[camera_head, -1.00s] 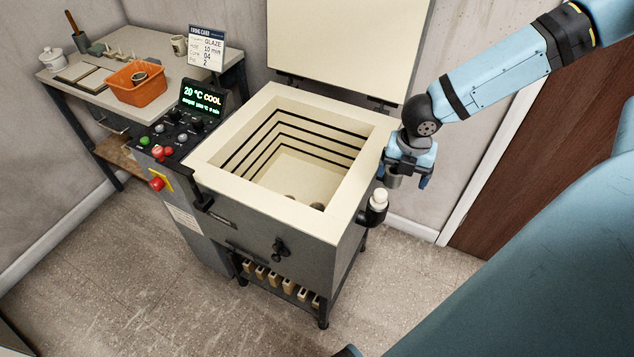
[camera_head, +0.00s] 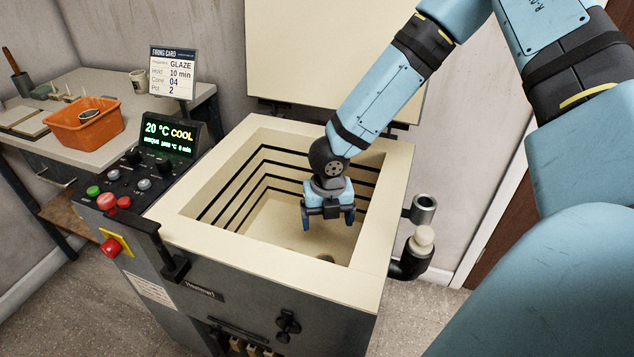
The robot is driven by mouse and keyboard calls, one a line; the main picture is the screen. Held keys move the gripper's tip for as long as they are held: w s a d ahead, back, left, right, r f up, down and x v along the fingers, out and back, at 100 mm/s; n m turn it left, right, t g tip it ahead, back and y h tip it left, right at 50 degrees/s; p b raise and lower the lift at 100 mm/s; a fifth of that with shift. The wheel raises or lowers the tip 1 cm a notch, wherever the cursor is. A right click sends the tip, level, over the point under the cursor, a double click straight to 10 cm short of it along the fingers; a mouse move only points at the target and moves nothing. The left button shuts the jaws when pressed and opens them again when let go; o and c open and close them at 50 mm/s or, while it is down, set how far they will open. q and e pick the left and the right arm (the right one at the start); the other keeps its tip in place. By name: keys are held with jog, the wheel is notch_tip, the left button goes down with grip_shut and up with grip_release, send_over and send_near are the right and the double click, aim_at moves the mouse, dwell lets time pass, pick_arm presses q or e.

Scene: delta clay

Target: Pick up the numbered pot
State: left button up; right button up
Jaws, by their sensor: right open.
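My right gripper (camera_head: 328,219) hangs pointing down over the open kiln chamber, its two fingers spread apart with nothing between them. The square kiln (camera_head: 222,254) has its lid raised, with dark bands around the inner walls. A small dark round shape (camera_head: 325,258) shows low in the chamber below the gripper; I cannot tell whether it is a pot, and no number is readable on it. The firing card (camera_head: 173,73) behind the control panel reads GLAZE, 10 min, Cone 04, Pot 2. My left gripper is not in view.
The control display (camera_head: 168,137) reads 20 °C COOL. The raised lid (camera_head: 300,50) stands behind the chamber. An orange basket (camera_head: 75,132) and a mug (camera_head: 138,82) sit on the left table. A capped pipe fitting (camera_head: 409,267) projects at the kiln's right side.

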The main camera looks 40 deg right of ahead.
jog(key=b, duration=0.3)
send_over(326, 255)
jog(key=s+a, duration=0.1)
jog(key=a, duration=0.1)
notch_tip(326, 255, down, 5)
jog(key=f+b, duration=0.1)
jog(key=f, duration=0.1)
jog(key=f+b, duration=0.1)
jog(key=f, duration=0.2)
jog(key=f+b, duration=0.1)
jog(key=f, duration=0.2)
jog(key=shift+s+d+f, duration=0.15)
jog(key=shift+d+f, duration=0.05)
jog(key=shift+d, duration=0.05)
notch_tip(326, 255, down, 4)
jog(key=b, duration=0.3)
jog(key=shift+f, duration=0.15)
jog(key=shift+w+f+b, duration=0.2)
jog(key=shift+f+b, duration=0.15)
jog(key=shift+f, duration=0.05)
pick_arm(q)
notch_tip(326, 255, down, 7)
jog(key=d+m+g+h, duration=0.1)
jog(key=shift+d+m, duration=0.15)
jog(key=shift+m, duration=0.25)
pick_arm(e)
jog(key=c, duration=1.1)
